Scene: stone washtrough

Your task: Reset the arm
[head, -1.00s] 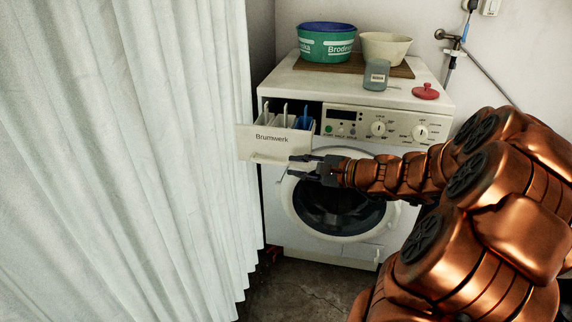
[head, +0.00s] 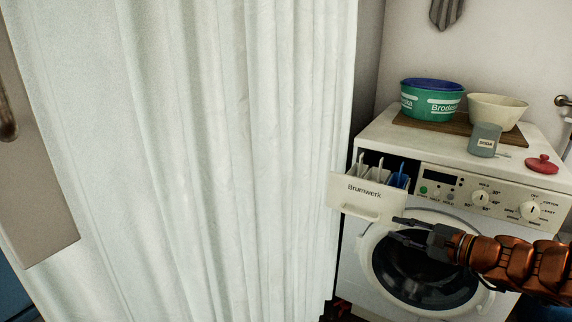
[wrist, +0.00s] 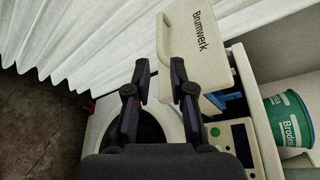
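My gripper (head: 403,230) is in front of the washing machine (head: 452,206), just below the pulled-out detergent drawer (head: 362,202) and in front of the upper part of the round door (head: 388,283). In the wrist view my gripper (wrist: 159,88) has its two dark fingers apart with nothing between them. The drawer front (wrist: 202,40), marked Brumwerk, lies beyond the fingertips there. In the head view my copper-coloured arm reaches in from the right edge.
A white curtain (head: 200,150) hangs left of the machine. On top stand a green tub (head: 432,103), a cream bowl (head: 495,112), a grey soda tin (head: 484,141) and a red lid (head: 542,163). Bare floor (wrist: 40,120) shows in the wrist view.

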